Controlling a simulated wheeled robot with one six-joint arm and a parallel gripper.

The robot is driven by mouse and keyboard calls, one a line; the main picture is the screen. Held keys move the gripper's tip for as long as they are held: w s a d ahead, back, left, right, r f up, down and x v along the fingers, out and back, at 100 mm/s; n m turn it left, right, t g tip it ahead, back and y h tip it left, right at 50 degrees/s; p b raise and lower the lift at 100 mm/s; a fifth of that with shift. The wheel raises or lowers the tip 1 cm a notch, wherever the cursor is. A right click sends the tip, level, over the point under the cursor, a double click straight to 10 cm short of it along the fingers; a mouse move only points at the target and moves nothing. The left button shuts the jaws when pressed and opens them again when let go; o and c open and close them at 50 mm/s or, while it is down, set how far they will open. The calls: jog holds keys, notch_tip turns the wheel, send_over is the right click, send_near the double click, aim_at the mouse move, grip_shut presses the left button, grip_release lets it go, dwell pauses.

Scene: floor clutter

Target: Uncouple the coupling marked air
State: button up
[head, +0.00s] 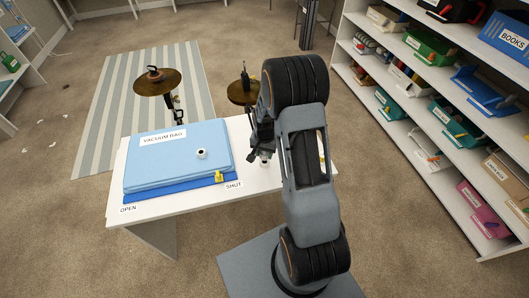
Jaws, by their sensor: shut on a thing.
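No label reading air shows, and I cannot pick out a coupling for certain. My gripper (262,148) points down over the right part of the white table, mostly hidden behind my own arm. It is shut on a small grey part (265,157), too small and covered to identify. On the table's left lies a blue vacuum bag (160,172) labelled VACUUM BAG. It has a round white port (201,153) with a dark centre and a yellow slider (219,177) at its front right, beside the word SHUT. My gripper is to the right of the bag, apart from it.
The white table (262,182) has bare surface between bag and arm. My arm hides its right part. Two brass-coloured cymbals on stands (157,82) stand behind it. A shelf of bins (440,85) is on the right; a striped rug (105,110) lies at left.

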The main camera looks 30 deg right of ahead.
aim_at(265, 157)
jog(key=shift+f+b, duration=1.35)
jog(key=shift+f, duration=0.25)
jog(key=o, duration=1.1)
jog(key=shift+r, duration=0.15)
notch_tip(265, 157, up, 14)
jog(key=shift+f, duration=0.15)
dwell(0.5)
jog(key=shift+s+f+n, duration=0.15)
jog(key=shift+f+n, duration=0.05)
jog(key=shift+n, duration=0.2)
jog(key=s+a+r+n+t, duration=0.1)
jog(key=s+a+r+n, duration=0.3)
jog(key=s, duration=0.4)
jog(key=s+a+r+n+t+p, duration=0.1)
jog(key=s+a+r+n+t, duration=0.1)
jog(key=s+a+r, duration=0.3)
notch_tip(265, 157, up, 3)
jog(key=s+n, duration=0.1)
jog(key=s, duration=0.1)
jog(key=shift+s+a+n+t, duration=0.3)
jog(key=shift+s+a+n, duration=0.05)
jog(key=shift+s+n, duration=0.05)
